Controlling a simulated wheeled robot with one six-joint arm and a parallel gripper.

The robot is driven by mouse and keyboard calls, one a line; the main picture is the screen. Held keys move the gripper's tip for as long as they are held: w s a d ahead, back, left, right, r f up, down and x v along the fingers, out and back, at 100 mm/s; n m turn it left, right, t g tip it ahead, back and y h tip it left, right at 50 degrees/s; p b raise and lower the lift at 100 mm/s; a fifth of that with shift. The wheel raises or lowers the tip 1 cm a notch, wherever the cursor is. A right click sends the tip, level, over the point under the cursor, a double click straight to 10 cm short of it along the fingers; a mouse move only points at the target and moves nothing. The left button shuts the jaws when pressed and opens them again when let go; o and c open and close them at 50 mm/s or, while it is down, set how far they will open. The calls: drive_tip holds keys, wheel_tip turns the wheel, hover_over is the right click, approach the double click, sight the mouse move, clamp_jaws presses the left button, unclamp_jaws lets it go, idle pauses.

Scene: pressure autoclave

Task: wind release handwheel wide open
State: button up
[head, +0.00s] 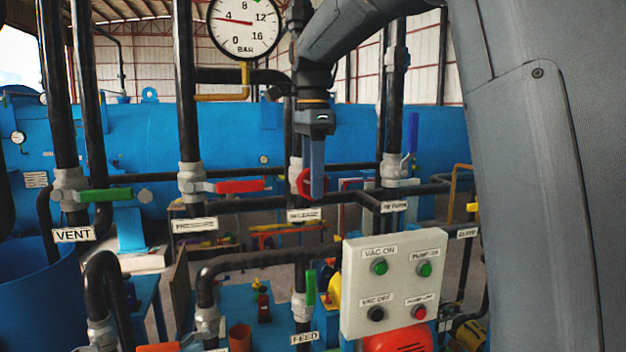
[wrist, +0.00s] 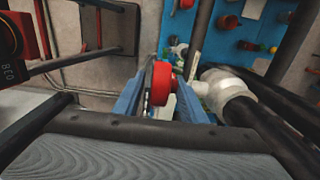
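The red release handwheel (head: 303,183) sits on a grey valve body on a vertical black pipe, above a blurred label (head: 303,215) that seems to read RELEASE. In the head view my gripper (head: 318,190) points down in front of the wheel and hides part of it. In the wrist view the red handwheel (wrist: 161,82) shows edge-on between the two blue fingers of my gripper (wrist: 158,100). The fingers stand apart on either side of the rim, with a narrow gap on the right. Contact on the left side is unclear.
A red-handled valve (head: 240,186) is left of the wheel and a blue-handled valve (head: 411,140) right of it. A control box (head: 393,287) with buttons stands below right. The pressure gauge (head: 244,25) needle points near 4. Black pipes crowd the wheel; one pipe (wrist: 265,125) passes close right of my fingers.

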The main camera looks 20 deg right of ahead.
clamp_jaws()
drive_tip(key=shift+h, duration=0.3)
drive_tip(key=h, duration=0.2)
drive_tip(key=shift+a+h, duration=0.25)
drive_tip(key=shift+h, duration=0.05)
drive_tip(key=h+b, duration=0.1)
drive_tip(key=h, duration=0.1)
drive_tip(key=shift+a+f+h, duration=0.1)
drive_tip(key=shift+f+h, duration=0.05)
drive_tip(key=shift+h, duration=0.15)
drive_tip(key=h+b, duration=0.3)
drive_tip(key=shift+f+h, duration=0.15)
drive_tip(key=shift+h, duration=0.15)
drive_tip(key=h+b, duration=0.2)
drive_tip(key=b, duration=0.1)
drive_tip(key=shift+h, duration=0.4)
unclamp_jaws()
